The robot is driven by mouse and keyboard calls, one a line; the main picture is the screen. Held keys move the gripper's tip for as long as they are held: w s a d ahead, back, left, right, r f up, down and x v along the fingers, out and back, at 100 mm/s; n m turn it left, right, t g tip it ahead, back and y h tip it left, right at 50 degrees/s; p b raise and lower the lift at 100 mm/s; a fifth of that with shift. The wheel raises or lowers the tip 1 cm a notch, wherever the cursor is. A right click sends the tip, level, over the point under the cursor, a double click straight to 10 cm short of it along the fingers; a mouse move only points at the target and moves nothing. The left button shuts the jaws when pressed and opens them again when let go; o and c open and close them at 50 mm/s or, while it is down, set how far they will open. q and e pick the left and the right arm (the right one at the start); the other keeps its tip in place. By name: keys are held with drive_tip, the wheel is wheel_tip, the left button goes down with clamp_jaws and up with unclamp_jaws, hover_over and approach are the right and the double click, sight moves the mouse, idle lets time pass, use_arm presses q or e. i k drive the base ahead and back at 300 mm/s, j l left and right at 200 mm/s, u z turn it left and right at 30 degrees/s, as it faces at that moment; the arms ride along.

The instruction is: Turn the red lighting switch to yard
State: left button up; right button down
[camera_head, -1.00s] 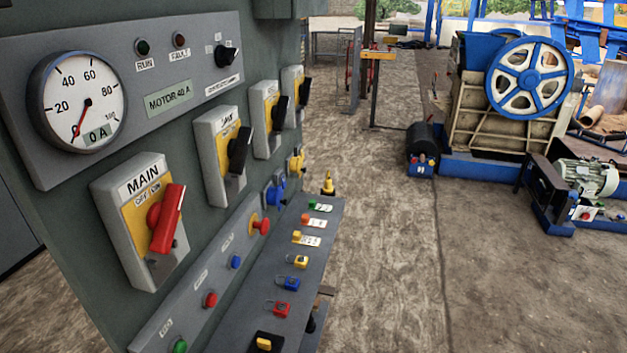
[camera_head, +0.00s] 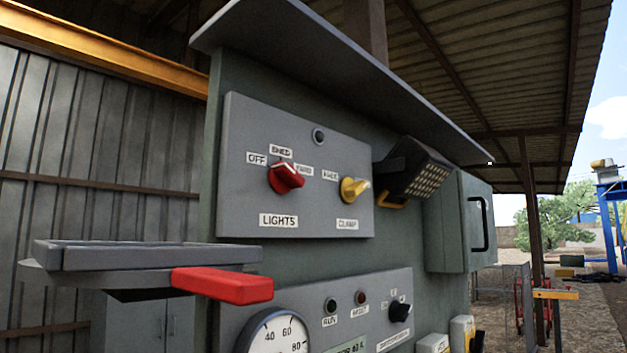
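The red lighting switch (camera_head: 286,177) is on the upper grey panel, above the LIGHTS label. OFF is at its left, SHED above it, and a small blurred label at its right. A pale mark shows at the top of its knob; I cannot tell its exact setting. What looks like my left gripper (camera_head: 256,288), grey with a red finger, comes in from the left. It is below and left of the switch, apart from it. Only its side shows, so its opening is hidden. I see nothing held in it. My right gripper is not in view.
A yellow switch (camera_head: 354,190) labelled CLAMP or similar is right of the red one. A black lamp (camera_head: 418,172) juts out beyond it. A sloping hood (camera_head: 340,75) overhangs the panel. The gauge (camera_head: 275,335) and a black selector (camera_head: 399,311) are below.

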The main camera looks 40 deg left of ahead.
sight(283, 178)
drive_tip(key=u, duration=1.25)
drive_tip(key=l+u, duration=0.1)
drive_tip(key=l, duration=0.3)
drive_tip(key=k+l, duration=0.15)
drive_tip(key=l, duration=0.25)
drive_tip(key=u, duration=0.05)
